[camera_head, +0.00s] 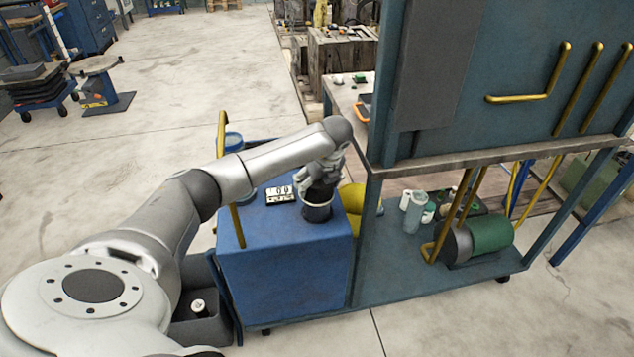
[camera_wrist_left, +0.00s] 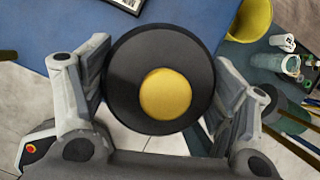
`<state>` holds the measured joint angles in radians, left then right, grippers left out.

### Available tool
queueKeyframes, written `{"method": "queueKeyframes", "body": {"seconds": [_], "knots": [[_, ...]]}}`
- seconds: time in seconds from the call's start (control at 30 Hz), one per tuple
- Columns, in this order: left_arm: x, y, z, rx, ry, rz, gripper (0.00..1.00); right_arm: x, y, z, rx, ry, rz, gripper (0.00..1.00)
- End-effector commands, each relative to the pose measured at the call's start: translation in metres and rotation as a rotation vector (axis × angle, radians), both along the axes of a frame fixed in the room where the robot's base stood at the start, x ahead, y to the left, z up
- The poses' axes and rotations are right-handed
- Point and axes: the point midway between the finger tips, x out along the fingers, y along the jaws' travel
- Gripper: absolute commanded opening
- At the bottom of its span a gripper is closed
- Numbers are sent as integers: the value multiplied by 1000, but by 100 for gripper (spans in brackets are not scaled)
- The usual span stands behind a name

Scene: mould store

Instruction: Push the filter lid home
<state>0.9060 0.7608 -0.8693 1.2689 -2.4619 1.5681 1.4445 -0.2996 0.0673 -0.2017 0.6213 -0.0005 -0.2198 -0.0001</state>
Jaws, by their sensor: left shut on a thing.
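The filter lid (camera_wrist_left: 133,88), a black disc with a yellow centre, is between the fingers of my left gripper (camera_wrist_left: 160,95) in the left wrist view. In the head view my left gripper (camera_head: 322,178) points down over a dark round filter housing (camera_head: 317,213) with a pale rim, which stands on the blue cart (camera_head: 283,273). The gripper is shut on the lid. In the head view the lid is mostly hidden by the fingers, and I cannot tell whether it touches the housing. My right gripper is not in view.
A small display device (camera_head: 280,194) lies left of the housing on the cart. A yellow container (camera_head: 352,198) stands just to its right. The blue-grey rack (camera_head: 364,230) rises close on the right, with bottles and a green cylinder (camera_head: 490,233) on its lower shelf. Open floor lies left.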

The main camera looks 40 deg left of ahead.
Motion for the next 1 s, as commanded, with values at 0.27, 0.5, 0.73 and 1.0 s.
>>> {"method": "queueKeyframes", "body": {"seconds": [0.27,0.5,0.73,1.0], "knots": [[1,0,0,0,-4,0,18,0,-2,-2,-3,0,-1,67],[1,0,-3,0,-4,1,18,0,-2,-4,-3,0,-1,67],[1,1,-5,1,-5,0,18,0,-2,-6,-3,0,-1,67],[1,1,-7,1,-5,0,18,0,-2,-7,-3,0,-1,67]]}}
